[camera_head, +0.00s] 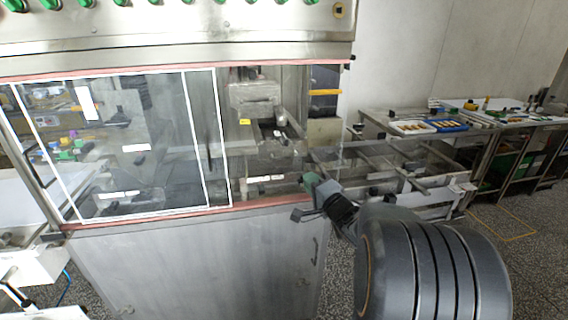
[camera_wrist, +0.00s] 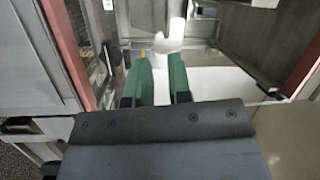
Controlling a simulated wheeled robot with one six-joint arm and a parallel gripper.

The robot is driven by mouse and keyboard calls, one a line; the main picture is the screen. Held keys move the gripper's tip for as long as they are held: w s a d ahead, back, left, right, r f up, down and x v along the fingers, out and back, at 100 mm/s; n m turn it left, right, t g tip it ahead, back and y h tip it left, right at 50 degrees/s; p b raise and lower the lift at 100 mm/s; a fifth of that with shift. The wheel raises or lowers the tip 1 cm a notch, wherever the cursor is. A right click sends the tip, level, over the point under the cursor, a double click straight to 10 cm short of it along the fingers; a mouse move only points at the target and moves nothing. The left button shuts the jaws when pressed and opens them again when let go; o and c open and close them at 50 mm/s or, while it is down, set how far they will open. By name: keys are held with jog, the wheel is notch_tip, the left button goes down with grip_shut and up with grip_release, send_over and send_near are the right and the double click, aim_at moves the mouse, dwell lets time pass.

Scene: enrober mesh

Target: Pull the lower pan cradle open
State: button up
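My gripper (camera_head: 311,182) is at the right end of the enrober cabinet (camera_head: 195,265), level with the lower edge of its window. In the wrist view, the two green fingers of my gripper (camera_wrist: 160,62) stand apart with a gap between them, and nothing is clearly held. A pale flat surface (camera_wrist: 218,86) lies beyond and beside the fingers, inside a metal-walled opening. I cannot tell whether it is part of the lower pan cradle. No cradle or handle can be clearly made out in either view; my arm and the reflective panels hide part of the area.
A reddish edge strip (camera_wrist: 66,50) runs close on the left in the wrist view. A metal conveyor frame (camera_head: 400,165) extends right of the cabinet. Tables with a blue tray (camera_head: 450,126) and a white tray (camera_head: 412,128) stand farther back. Speckled floor (camera_head: 540,225) is open at right.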

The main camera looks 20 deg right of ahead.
aim_at(284, 157)
jog(key=shift+m+t+y, duration=0.3)
jog(key=shift+y, duration=0.6)
jog(key=p+x, duration=0.1)
jog(key=x, duration=1.2)
jog(key=shift+a+r, duration=0.1)
grip_shut()
